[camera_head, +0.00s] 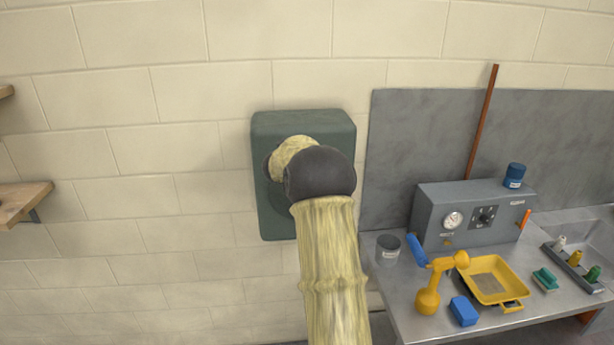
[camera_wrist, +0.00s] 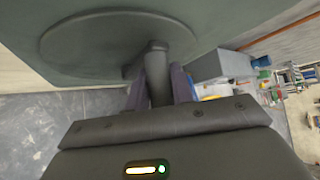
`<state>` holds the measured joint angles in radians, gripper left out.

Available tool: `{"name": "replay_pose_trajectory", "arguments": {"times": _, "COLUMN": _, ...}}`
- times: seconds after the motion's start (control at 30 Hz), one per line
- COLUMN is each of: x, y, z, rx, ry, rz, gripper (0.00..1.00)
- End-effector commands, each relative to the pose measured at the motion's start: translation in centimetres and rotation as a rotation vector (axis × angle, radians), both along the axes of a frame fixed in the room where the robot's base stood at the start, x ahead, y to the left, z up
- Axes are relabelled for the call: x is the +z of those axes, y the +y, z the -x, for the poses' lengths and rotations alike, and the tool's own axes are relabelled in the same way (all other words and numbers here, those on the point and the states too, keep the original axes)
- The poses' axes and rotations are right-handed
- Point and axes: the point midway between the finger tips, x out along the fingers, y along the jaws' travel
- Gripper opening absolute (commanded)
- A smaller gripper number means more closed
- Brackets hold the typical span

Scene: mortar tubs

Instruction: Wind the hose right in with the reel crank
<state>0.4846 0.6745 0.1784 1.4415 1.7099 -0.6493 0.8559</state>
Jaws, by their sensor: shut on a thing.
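The hose reel's dark green housing (camera_head: 305,125) is mounted on the block wall in the head view. My arm covers its middle and lower right, so the crank is hidden there. In the wrist view the green housing (camera_wrist: 75,35) fills the top, with a round disc (camera_wrist: 110,40) on its face. The dark crank handle (camera_wrist: 157,75) sticks out from the disc toward me. My gripper (camera_wrist: 160,95) is shut on the crank handle, one finger on each side. No hose can be made out in either view.
Wooden shelves (camera_head: 22,200) are at the far left. The wall between is bare.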

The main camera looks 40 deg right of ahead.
Motion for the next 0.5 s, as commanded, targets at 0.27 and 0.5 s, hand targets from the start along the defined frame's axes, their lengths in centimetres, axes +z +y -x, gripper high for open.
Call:
{"name": "replay_pose_trajectory", "arguments": {"times": 0.27, "x": 0.08, "y": -0.46, "z": 0.29, "rx": -0.009, "ry": 0.003, "rz": 0.006, "gripper": 0.35}}
{"name": "replay_pose_trajectory", "arguments": {"times": 0.5, "x": 0.02, "y": -0.16, "z": 0.11, "rx": -0.004, "ry": 0.002, "rz": 0.002, "gripper": 0.45}}
